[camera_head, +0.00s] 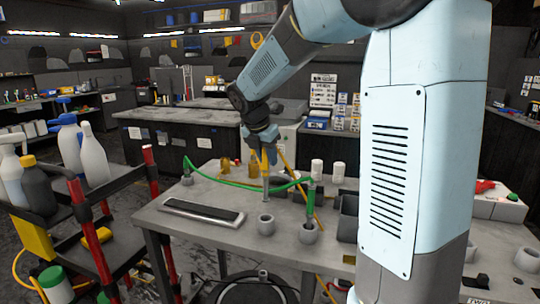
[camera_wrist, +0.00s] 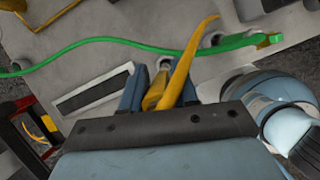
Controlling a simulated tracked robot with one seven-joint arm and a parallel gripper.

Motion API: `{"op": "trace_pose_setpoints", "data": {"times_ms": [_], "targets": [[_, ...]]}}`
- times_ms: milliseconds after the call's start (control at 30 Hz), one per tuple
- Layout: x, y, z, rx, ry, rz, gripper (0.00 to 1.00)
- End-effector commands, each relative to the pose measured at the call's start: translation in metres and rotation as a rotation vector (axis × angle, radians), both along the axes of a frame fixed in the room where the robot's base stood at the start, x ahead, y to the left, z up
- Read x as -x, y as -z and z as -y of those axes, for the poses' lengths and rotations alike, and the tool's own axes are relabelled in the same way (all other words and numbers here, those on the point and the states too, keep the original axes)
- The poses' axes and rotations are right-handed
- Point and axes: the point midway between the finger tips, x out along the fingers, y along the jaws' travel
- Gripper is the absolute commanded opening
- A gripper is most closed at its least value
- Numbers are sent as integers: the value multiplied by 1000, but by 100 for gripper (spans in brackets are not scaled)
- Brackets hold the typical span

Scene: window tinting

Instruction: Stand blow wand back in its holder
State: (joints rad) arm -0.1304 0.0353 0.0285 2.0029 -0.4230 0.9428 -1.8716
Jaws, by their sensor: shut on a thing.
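My gripper (camera_head: 263,150) is above the grey bench in the head view, shut on the yellow blow wand (camera_wrist: 154,92). In the wrist view the wand's yellow body sits between my two blue fingers (camera_wrist: 160,88), and a curved yellow length rises to its right. I cannot tell which cup is the wand's holder, nor whether the wand touches either.
A green hose (camera_head: 235,184) sags across the bench behind the cups. A black-topped tray (camera_head: 203,212) lies at left. Two white containers (camera_head: 317,168) and amber bottles (camera_head: 252,168) stand at the back. A cart with spray bottles (camera_head: 93,157) is at left.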

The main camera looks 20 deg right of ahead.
Motion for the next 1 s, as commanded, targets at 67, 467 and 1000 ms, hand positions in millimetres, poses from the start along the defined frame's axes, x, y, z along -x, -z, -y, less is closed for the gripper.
{"op": "trace_pose_setpoints", "data": {"times_ms": [67,467,1000], "targets": [[0,5,0,0,-1,0,0],[0,37,0,0,-1,-2,0],[0,53,0,0,-1,0,0]]}}
